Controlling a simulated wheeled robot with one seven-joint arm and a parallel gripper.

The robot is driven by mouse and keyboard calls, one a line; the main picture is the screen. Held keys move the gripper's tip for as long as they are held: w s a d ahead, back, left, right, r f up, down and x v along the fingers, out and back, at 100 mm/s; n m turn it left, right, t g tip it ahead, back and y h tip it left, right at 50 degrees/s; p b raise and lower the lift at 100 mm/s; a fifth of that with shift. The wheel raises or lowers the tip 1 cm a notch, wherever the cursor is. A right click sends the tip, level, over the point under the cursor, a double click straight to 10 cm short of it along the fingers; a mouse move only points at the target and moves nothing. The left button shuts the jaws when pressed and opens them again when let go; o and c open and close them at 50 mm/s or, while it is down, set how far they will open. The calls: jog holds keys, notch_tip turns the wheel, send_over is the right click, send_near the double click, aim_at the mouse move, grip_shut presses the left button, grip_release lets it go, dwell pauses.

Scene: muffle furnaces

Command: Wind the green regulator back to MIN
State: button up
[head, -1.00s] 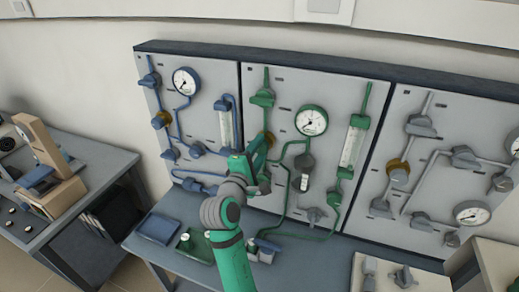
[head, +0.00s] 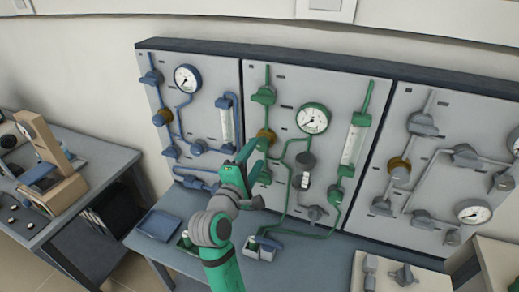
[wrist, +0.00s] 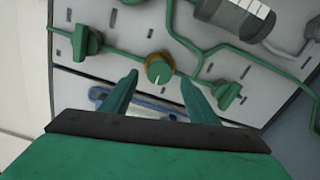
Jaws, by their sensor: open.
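The green regulator is a round green knob with a white pointer line on a brass collar (wrist: 159,68). It sits on a green pipe on the middle panel. In the head view its brass body (head: 266,134) shows just right of and above my gripper (head: 250,160). In the wrist view my gripper (wrist: 160,78) is open and empty. The knob appears between the two fingertips, but I see no contact. The pointer line runs up and slightly right in the wrist view. No MIN mark can be read in either view.
Green valve handles flank the regulator at left (wrist: 87,42) and right (wrist: 228,95) in the wrist view. A green gauge (head: 312,118) is on the same panel. The blue panel (head: 160,90) stands to the left. Small trays and parts lie on the bench below.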

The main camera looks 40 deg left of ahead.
jog(key=v, duration=0.5)
jog(key=shift+s+d, duration=0.15)
jog(key=shift+s, duration=0.2)
jog(key=s+d+f+m+g, duration=0.1)
jog(key=s+d+f+m, duration=0.35)
jog(key=d+f, duration=0.6)
jog(key=s+d+f+m+g, duration=0.1)
jog(key=s+d+f+m, duration=0.2)
jog(key=d+f+m, duration=0.7)
jog(key=s+d+f+m+h, duration=0.2)
jog(key=s+d+m, duration=0.2)
jog(key=s+d, duration=0.3)
jog(key=s+d+f+m+h, duration=0.3)
jog(key=s+d+m, duration=0.2)
jog(key=s, duration=1)
jog(key=shift+d+f, duration=0.25)
jog(key=shift+d, duration=1.45)
